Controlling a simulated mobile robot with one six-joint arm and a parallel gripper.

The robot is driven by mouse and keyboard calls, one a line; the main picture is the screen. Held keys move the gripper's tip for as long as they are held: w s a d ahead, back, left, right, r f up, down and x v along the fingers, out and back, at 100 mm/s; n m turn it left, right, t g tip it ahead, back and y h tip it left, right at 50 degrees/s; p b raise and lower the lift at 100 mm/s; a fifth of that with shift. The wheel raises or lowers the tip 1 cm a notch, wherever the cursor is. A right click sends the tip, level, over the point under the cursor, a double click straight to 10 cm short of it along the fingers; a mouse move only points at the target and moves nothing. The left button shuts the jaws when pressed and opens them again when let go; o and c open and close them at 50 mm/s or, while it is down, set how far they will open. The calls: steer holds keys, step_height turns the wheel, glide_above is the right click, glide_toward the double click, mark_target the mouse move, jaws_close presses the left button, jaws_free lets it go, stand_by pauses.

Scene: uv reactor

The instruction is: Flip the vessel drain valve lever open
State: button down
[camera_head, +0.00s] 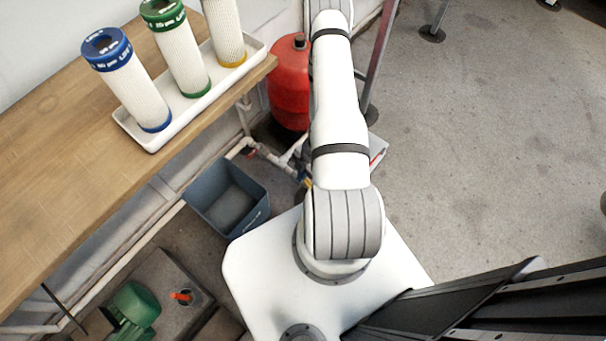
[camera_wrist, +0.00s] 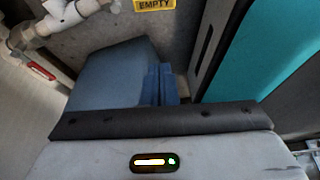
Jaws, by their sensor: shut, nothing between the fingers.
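In the head view a red tank (camera_head: 290,85) stands beside the bench with white pipework (camera_head: 272,158) at its foot. No drain valve lever can be made out for certain. In the wrist view a white pipe fitting (camera_wrist: 65,14) shows at the top left, and a small red piece (camera_wrist: 40,70) lies at the left on a pale surface; I cannot tell whether it is a lever. My gripper (camera_wrist: 163,84) appears as narrow blue fingers together beyond its pale body. It is shut and empty, apart from the fitting. In the head view my arm hides it.
A yellow label reading EMPTY (camera_wrist: 155,4) is at the top. A blue-grey bin (camera_head: 228,202) stands below the wooden bench (camera_head: 60,190). A tray (camera_head: 152,143) holds three filter cartridges. A green pump (camera_head: 135,303) and orange-red handle (camera_head: 181,296) are lower left. Floor at right is open.

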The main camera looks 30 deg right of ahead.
steer(key=b+x, duration=0.3)
steer(key=x, duration=0.6)
steer(key=shift+w+d+r, duration=0.1)
steer(key=shift+d, duration=0.95)
steer(key=shift+w+d+r, duration=0.1)
steer(key=shift+d, duration=0.9)
